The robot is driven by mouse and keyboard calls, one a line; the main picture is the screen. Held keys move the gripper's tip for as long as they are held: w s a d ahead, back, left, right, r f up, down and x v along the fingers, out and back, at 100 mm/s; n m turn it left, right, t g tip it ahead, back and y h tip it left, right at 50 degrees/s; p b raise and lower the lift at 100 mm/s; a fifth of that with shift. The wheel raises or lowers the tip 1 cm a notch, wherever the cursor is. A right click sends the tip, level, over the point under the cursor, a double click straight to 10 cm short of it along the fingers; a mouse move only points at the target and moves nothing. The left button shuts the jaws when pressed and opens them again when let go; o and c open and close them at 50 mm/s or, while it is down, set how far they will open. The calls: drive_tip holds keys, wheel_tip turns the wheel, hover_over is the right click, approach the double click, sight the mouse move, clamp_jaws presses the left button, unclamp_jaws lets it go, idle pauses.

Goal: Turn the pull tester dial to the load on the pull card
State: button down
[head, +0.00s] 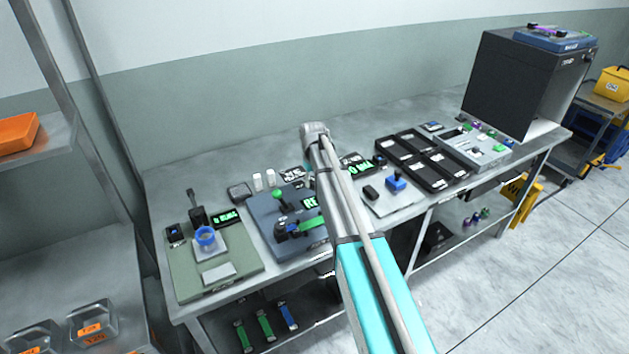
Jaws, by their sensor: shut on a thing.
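A blue-grey bench unit (262,221) stands at the table's middle left; it looks like the pull tester. It carries a green-topped lever or knob (278,195), a green strap (313,223) in a black clamp (284,230), and a lit display (310,203) partly covered by my arm. I cannot pick out its dial for certain. A small dark card with white print (292,173) stands behind the unit; it may be the pull card, but its text is too small to read. My arm rises across the middle of the head view, and my gripper is hidden behind it.
To the right are black compartment trays (425,160), a grey rack (472,147) and a large dark cabinet (510,82). The table's rear strip is mostly clear.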

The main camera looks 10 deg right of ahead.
drive_tip(key=shift+w+d+m, duration=0.1)
drive_tip(key=shift+w+m, duration=0.1)
drive_tip(key=shift+m, duration=1.4)
drive_tip(key=shift+c, duration=1.5)
unclamp_jaws()
drive_tip(key=shift+s, duration=0.1)
